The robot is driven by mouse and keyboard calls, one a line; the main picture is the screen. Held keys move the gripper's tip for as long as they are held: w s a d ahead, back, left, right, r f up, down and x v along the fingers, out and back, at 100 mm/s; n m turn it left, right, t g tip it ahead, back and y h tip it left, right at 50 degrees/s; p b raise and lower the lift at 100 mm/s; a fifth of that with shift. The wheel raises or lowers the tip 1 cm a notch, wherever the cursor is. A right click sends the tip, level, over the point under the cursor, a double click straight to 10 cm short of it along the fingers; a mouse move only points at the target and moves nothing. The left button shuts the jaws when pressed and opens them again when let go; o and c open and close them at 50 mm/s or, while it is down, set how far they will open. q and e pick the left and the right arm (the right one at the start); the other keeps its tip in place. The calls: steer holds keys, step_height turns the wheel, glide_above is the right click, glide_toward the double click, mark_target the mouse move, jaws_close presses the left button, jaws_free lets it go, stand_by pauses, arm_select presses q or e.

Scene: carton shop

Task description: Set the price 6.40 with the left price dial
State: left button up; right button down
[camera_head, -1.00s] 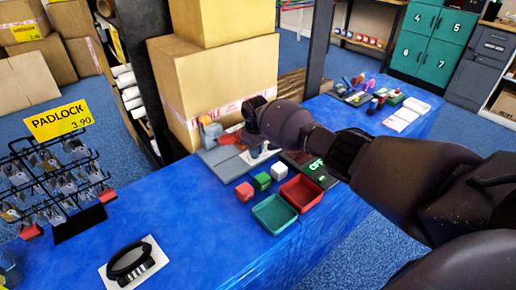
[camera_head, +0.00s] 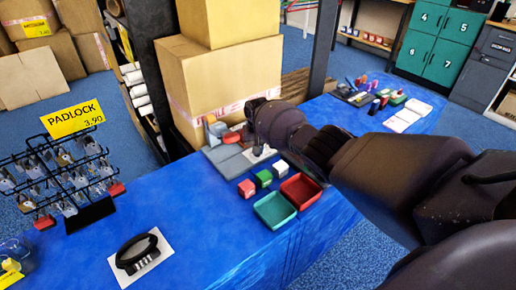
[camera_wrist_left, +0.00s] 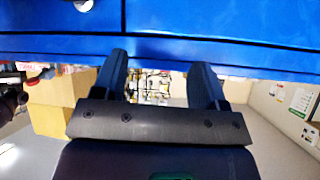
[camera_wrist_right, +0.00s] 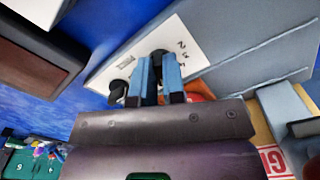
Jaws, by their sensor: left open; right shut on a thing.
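A white dial plate (camera_wrist_right: 190,40) with small printed marks fills the middle of the right wrist view. It carries a dark knob (camera_wrist_right: 158,58) and a second black knob (camera_wrist_right: 118,92) beside it. My right gripper (camera_wrist_right: 158,72) is shut on the first knob, its blue fingers on either side of it. In the head view the right gripper (camera_head: 257,147) is over the white plate (camera_head: 266,154), which it partly hides. No price reading is legible. My left gripper (camera_wrist_left: 158,82) is open and empty in its own wrist view, facing the blue table side (camera_wrist_left: 160,50); the head view does not show it.
A teal tray (camera_head: 274,211), a red tray (camera_head: 301,191) and red, green and white cubes stand in front of the right arm. A padlock rack (camera_head: 60,185) and a black combination lock (camera_head: 137,254) are at left. Cartons (camera_head: 225,85) stand behind. The front-left table is mostly clear.

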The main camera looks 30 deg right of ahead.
arm_select(q)
steer(key=shift+w, duration=0.15)
arm_select(e)
steer(key=c, duration=1.2)
jaws_free()
arm_select(q)
steer(key=shift+w+d+r, duration=0.15)
steer(key=shift+w+r, duration=0.15)
arm_select(e)
steer(key=shift+r, duration=0.1)
arm_select(q)
steer(key=r+p, duration=0.1)
steer(key=p, duration=0.1)
steer(key=s+r+p, duration=0.1)
steer(key=p, duration=0.1)
steer(key=shift+s+a, duration=0.2)
steer(key=shift+a, duration=0.15)
arm_select(e)
step_height(320, 180, up, 11)
steer(key=shift+f, duration=0.2)
arm_select(q)
steer(key=shift+s+f, duration=0.15)
